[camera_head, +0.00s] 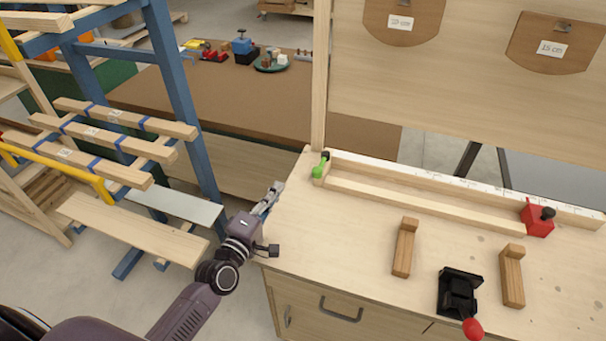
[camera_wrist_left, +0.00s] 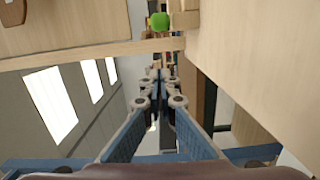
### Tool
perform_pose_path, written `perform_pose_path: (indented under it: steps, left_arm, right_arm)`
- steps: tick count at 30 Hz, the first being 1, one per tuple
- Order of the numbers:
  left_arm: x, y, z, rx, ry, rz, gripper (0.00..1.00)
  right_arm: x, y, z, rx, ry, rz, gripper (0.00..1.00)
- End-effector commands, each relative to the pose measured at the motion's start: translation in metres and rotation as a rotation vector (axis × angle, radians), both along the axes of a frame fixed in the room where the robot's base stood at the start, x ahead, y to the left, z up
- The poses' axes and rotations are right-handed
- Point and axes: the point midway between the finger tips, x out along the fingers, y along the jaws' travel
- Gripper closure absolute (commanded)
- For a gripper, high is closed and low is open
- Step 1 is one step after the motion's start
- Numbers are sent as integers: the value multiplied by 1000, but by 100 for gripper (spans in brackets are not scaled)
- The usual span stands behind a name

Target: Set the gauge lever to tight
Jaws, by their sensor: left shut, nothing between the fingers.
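A wooden gauge with a white ruler strip (camera_head: 450,181) lies along the back of the workbench. A small green lever (camera_head: 320,166) with a black part sits at its left end, and its green tip shows at the top of the left wrist view (camera_wrist_left: 159,21). A red block (camera_head: 537,218) with a black knob sits near the gauge's right end. My left gripper (camera_head: 274,193) is shut and empty, by the bench's left edge, apart from the green lever and to its lower left. In the left wrist view its fingers (camera_wrist_left: 158,78) meet below the green tip. My right gripper is not in view.
A black clamp (camera_head: 458,291) with a red-knobbed handle stands between two wooden blocks (camera_head: 404,247) (camera_head: 511,276) on the bench. A wooden post (camera_head: 320,80) rises behind the lever. A blue rack (camera_head: 180,90) with boards stands left. The bench's left front is clear.

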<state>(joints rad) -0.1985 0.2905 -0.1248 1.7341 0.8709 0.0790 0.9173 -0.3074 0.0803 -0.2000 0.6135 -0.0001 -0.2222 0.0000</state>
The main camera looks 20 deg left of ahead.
Motion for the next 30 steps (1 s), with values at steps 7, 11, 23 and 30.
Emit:
perform_pose_path:
  steps: [7,11,23,30]
  left_arm:
    - [52,-6,2,1,-1,-1,100]
    - [75,-9,2,2,-2,0,100]
    - [76,-48,-2,0,0,0,100]
    - [76,-49,-3,0,0,0,100]
  right_arm:
    - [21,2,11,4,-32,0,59]
    - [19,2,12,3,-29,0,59]
    - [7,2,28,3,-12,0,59]
    - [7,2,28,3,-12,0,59]
